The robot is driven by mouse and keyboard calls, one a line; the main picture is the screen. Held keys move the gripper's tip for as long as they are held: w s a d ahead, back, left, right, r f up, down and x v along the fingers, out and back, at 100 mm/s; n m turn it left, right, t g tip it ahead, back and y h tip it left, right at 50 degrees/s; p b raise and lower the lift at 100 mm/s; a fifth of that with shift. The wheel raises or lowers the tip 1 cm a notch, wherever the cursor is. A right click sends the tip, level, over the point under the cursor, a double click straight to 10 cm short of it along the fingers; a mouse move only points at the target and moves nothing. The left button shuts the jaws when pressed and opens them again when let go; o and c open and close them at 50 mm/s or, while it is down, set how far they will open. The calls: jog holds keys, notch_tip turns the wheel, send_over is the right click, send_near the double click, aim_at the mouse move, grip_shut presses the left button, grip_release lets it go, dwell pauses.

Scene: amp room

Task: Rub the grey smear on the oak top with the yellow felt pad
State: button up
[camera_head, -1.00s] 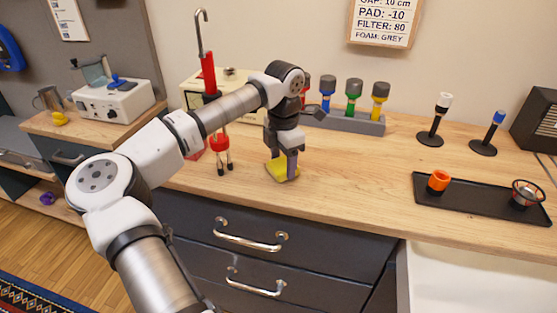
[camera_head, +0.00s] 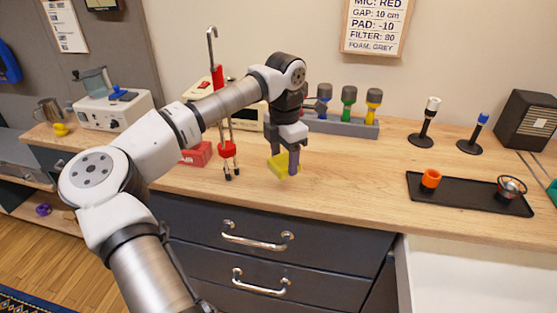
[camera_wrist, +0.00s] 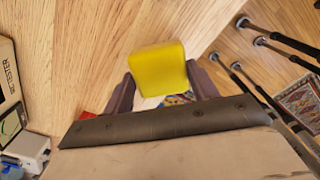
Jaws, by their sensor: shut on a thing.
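My gripper (camera_head: 283,160) is shut on the yellow felt pad (camera_head: 283,168), near the front edge of the oak top (camera_head: 340,182). The pad also shows in the wrist view (camera_wrist: 158,68), between the two dark fingers (camera_wrist: 162,88). In the head view the pad looks low over the wood; I cannot tell for certain whether it touches it. I can make out no grey smear in either view; it may be hidden by my arm, the gripper or the pad.
A black tray (camera_head: 462,194) lies to the right. The oak between the pad and tray is clear.

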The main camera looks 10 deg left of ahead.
jog(key=shift+r+p, duration=0.6)
jog(key=shift+r, duration=0.75)
jog(key=shift+s+f, duration=0.1)
